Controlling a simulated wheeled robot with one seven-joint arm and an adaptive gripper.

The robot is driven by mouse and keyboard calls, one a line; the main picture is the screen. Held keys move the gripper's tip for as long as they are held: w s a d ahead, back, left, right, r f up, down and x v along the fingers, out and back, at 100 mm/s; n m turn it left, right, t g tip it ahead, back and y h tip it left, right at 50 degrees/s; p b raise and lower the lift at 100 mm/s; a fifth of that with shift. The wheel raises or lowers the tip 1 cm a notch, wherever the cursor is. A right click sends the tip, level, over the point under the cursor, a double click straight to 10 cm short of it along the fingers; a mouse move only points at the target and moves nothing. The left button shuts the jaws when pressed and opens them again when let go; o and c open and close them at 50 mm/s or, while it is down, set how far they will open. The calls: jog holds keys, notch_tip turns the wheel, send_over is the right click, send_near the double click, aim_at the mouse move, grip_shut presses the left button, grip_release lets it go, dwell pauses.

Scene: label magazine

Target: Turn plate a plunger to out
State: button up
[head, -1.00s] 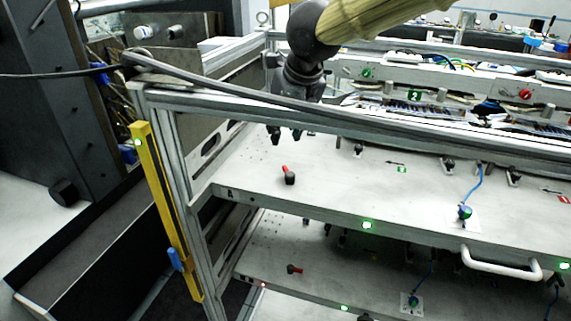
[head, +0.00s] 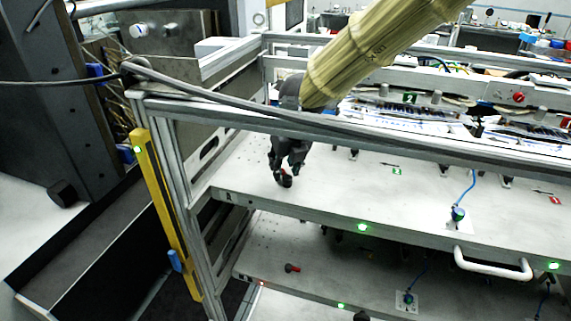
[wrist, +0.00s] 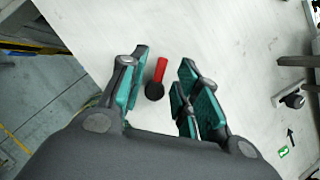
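The plunger, a black knob with a red lever (wrist: 158,78), stands on the upper white plate (head: 330,200) near its left end, by a letter A on the front edge. In the wrist view it lies between the green-padded fingers of my gripper (wrist: 165,90), apart from both sides. In the head view my gripper (head: 283,170) is over the plunger and hides most of it; the dark knob (head: 285,181) shows at the fingertips. My gripper is open.
A cable and frame rail (head: 240,110) cross above the plate's left end. A blue-corded green plug (head: 458,214) and a white handle (head: 492,264) are to the right. A lower plate has a similar red lever (head: 292,268). The plate around the plunger is clear.

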jog(key=shift+w+f, duration=0.2)
jog(key=shift+f, duration=0.3)
grip_shut()
jog(key=n+p, duration=0.2)
jog(key=p, duration=0.1)
jog(key=n+y+p, duration=0.1)
jog(key=p, duration=0.1)
jog(key=shift+s+a+r+g, duration=0.15)
jog(key=shift+a+g, duration=0.1)
jog(key=shift+g, duration=0.05)
jog(key=shift+n+p, duration=0.4)
jog(key=shift+p, duration=0.1)
jog(key=shift+f+y, duration=0.2)
jog(key=shift+y, duration=0.1)
